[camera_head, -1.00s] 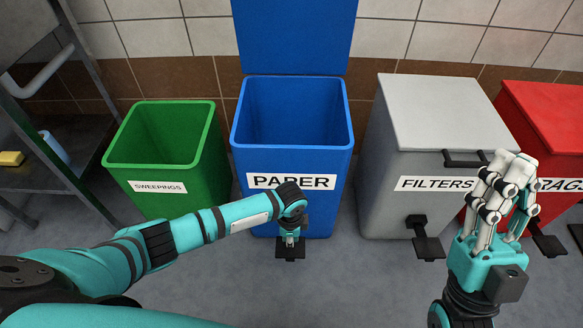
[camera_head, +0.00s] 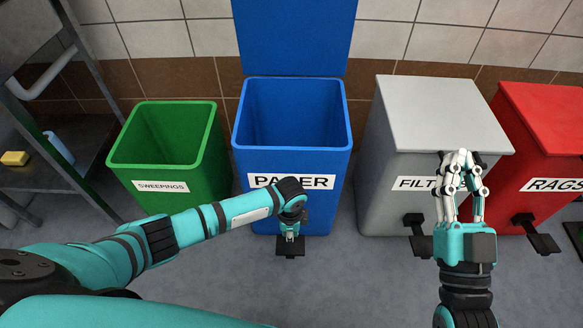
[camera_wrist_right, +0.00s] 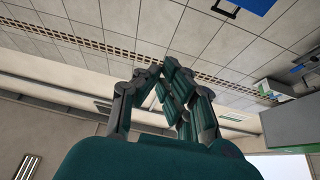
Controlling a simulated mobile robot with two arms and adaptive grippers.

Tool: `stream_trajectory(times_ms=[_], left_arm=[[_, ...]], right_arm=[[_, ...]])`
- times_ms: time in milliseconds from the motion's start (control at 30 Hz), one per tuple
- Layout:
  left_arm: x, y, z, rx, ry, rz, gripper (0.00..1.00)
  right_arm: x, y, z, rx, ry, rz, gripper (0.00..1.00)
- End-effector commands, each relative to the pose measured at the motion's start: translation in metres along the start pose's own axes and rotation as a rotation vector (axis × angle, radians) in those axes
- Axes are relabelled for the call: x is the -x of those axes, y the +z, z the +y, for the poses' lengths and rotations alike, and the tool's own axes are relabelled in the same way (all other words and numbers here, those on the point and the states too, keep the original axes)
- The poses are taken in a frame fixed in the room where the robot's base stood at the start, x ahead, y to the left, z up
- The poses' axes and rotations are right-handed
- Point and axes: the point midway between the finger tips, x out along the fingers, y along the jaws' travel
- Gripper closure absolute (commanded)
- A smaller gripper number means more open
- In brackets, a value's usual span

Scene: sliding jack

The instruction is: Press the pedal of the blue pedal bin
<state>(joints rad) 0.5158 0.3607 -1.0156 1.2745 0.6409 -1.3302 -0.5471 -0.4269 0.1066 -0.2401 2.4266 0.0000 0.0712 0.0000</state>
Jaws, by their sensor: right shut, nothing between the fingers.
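The blue pedal bin (camera_head: 292,112), labelled PAPER, stands against the wall with its lid (camera_head: 294,38) raised and its inside empty-looking. Its black pedal (camera_head: 290,251) sticks out at the front near the floor. My left gripper (camera_head: 290,237) points down over the pedal, at or just above it; contact cannot be made out. The wrist hides its fingers, so its opening does not show. My right gripper (camera_head: 461,160) is raised in front of the grey bin, shut and empty. Its fingers (camera_wrist_right: 165,70) also show closed together in the right wrist view.
A green open bin (camera_head: 170,150) labelled SWEEPINGS is left of the blue one. A grey lidded bin (camera_head: 445,115) and a red bin (camera_head: 545,120) labelled RAGS are at right, each with a pedal. A metal rack (camera_head: 60,150) is far left. Front floor is clear.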

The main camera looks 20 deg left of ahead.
Motion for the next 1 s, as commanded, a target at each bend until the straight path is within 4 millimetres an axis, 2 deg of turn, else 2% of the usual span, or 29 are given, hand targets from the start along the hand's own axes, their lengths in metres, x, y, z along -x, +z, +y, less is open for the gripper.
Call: stream_trajectory(times_ms=[467,1000], left_arm=[[0.011,0.0,0.0,0.0,0.0,0.0,1.0],[0.023,0.0,0.0,0.0,0.0,0.0,1.0]], right_arm=[[0.008,0.045,0.007,0.01,0.014,-0.278,1.0],[0.036,0.092,0.015,0.017,0.033,-0.59,1.0]])
